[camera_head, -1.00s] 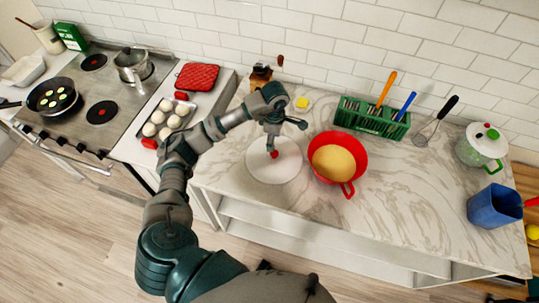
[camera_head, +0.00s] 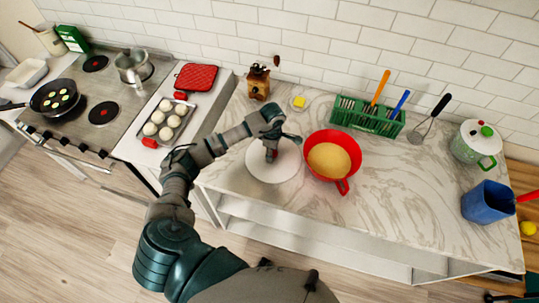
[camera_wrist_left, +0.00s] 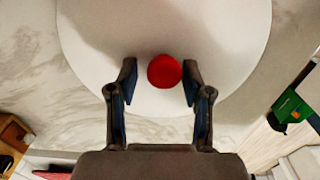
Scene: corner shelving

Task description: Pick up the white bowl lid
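In the left wrist view the left gripper (camera_wrist_left: 160,76) is open, with one fingertip on each side of the red knob. A gap shows on the knob's left; the right fingertip is very close to it, and I cannot tell if they touch. My right gripper is not in view.
Behind are a coffee grinder (camera_head: 258,83), a small yellow-topped dish (camera_head: 298,103) and a green rack (camera_head: 366,118). The stove and a tray of buns (camera_head: 166,121) are left. The counter's front edge is near.

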